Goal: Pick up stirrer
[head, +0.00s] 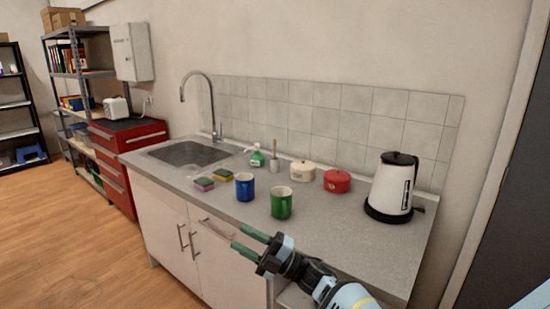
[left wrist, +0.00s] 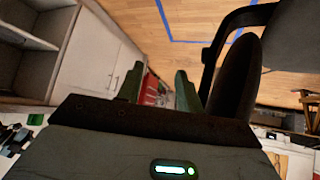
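A thin brown stick (head: 274,146), which looks like the stirrer, stands upright in a small pale cup (head: 273,162) near the back of the counter. It is small in the head view, and its lower end is hidden in the cup. My right gripper (head: 243,239) is in front of the counter's front edge, with its two green fingers apart and nothing between them. It is well short of the stick. My left gripper (left wrist: 158,87) shows only in the left wrist view, with its fingers apart and empty, away from the stick.
A blue mug (head: 244,187) and green mug (head: 281,203) stand between my right gripper and the cup. A green bottle (head: 257,158), sponges (head: 204,184), a cream pot (head: 302,171), a red pot (head: 337,181) and a kettle (head: 392,187) share the counter. The sink (head: 188,153) is left.

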